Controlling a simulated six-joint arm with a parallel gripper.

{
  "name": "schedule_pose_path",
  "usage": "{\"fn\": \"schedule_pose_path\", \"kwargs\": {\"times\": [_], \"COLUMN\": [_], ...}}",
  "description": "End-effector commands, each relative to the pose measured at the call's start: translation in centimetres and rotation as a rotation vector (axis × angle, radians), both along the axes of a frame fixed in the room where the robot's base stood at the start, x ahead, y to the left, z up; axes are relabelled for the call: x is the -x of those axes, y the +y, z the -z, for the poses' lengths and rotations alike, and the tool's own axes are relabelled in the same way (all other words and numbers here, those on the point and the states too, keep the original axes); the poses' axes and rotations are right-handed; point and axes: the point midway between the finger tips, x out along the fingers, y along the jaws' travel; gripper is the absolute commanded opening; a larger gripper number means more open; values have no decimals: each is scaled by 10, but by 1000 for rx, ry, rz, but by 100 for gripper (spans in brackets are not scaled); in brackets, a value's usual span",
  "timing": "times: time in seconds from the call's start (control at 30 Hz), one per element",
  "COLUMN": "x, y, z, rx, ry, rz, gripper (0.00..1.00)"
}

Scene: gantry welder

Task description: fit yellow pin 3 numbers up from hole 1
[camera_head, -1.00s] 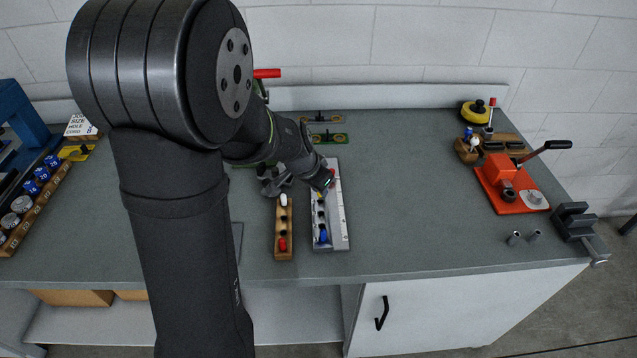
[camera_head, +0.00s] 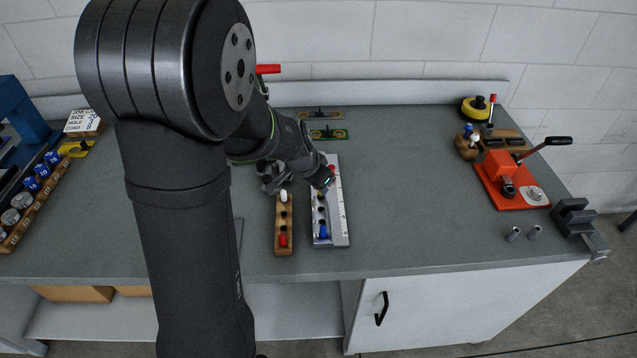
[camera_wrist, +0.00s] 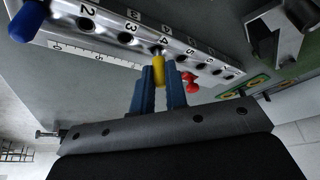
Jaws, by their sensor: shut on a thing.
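My gripper (camera_wrist: 159,92) is shut on the yellow pin (camera_wrist: 158,72), its blue fingers on either side of it. The pin's metal tip points at the hole by number 4 on the grey numbered rail (camera_wrist: 108,20). I cannot tell whether the tip is inside the hole or just at its mouth. The rail also shows in the head view (camera_head: 338,222), with my gripper over its middle to far part. A blue pin (camera_wrist: 28,20) stands at the low-number end; a red pin (camera_wrist: 190,84) stands beyond the yellow one, its hole unclear.
A wooden rack (camera_head: 284,222) left of the rail holds a white pin (camera_head: 283,196) and a red pin (camera_head: 283,240). A white ruler strip (camera_wrist: 90,58) runs along the rail. An orange press (camera_head: 505,185) and a vise (camera_head: 575,222) are far right. The bench between is mostly clear.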

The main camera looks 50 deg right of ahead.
Motion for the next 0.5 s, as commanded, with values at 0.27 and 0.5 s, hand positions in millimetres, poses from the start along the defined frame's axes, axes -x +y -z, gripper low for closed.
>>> {"fn": "schedule_pose_path", "kwargs": {"times": [0.27, 0.5], "x": [0, 0], "y": [0, 0], "z": [7, 12], "rx": [-2, -1], "ry": [1, 0], "rz": [1, 1], "gripper": [0, 0]}}
